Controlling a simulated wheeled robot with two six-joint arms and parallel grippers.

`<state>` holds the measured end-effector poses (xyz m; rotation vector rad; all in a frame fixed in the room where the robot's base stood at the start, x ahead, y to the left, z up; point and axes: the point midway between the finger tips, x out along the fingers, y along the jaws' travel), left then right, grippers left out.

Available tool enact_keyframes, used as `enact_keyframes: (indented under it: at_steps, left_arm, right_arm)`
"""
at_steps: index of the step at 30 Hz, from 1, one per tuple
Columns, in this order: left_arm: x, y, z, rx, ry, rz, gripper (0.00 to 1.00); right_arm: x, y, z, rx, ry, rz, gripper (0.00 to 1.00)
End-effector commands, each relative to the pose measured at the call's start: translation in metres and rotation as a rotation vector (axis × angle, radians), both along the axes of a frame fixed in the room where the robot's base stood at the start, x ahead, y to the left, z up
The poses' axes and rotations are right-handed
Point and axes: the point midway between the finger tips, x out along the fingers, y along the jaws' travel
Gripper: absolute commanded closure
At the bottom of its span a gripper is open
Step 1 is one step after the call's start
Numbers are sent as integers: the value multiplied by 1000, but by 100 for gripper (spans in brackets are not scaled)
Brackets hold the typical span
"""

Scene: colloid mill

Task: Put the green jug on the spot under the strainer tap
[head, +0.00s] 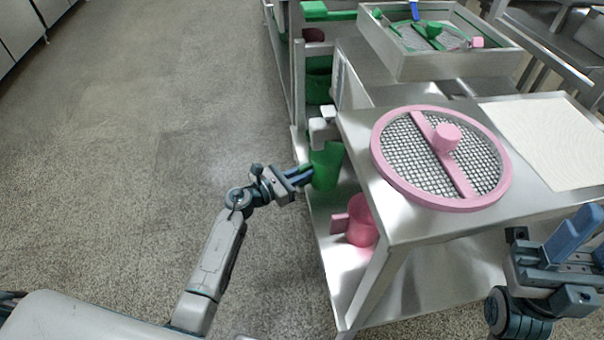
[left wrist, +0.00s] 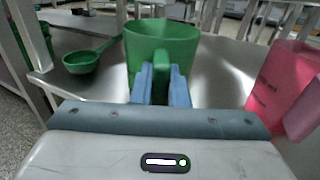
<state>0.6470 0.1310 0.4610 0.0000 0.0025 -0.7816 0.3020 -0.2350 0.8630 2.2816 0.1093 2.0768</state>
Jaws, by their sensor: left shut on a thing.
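The green jug (head: 326,168) is upright at the left edge of the lower shelf, just under the strainer tap (head: 321,130). My left gripper (head: 303,175) comes from the left and is shut on the jug's handle. In the left wrist view the green jug (left wrist: 160,45) is straight ahead, its handle between the blue fingers (left wrist: 160,88). I cannot tell whether its base touches the shelf. The spot itself is hidden. My right gripper (head: 585,245) is at the lower right, partly cut off, away from the jug.
A pink jug (head: 362,223) stands nearer on the lower shelf (head: 425,285). A pink-rimmed round strainer (head: 477,202) lies on the table top. A green ladle (left wrist: 84,62) lies left of the green jug in the left wrist view. The floor at left is clear.

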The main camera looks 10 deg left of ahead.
Motion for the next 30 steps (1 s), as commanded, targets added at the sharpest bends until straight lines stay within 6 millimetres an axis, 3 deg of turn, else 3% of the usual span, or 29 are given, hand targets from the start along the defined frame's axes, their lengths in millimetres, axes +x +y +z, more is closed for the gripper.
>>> enact_keyframes:
  at_steps: [8,9,12,23,30]
  left_arm:
    - [0,0,-3,0,-1,0,100]
    - [0,0,-1,1,-1,0,78]
    - [0,0,-1,0,0,0,64]
    - [-2,2,2,1,0,0,64]
    - [-34,35,1,6,1,1,64]
  right_arm:
    - [-1,-1,-1,12,-8,-2,64]
    - [-1,-1,1,13,-10,-2,64]
    - [-1,-1,2,13,-12,-3,64]
    - [0,0,5,5,-10,-1,64]
    - [0,0,2,-7,13,2,64]
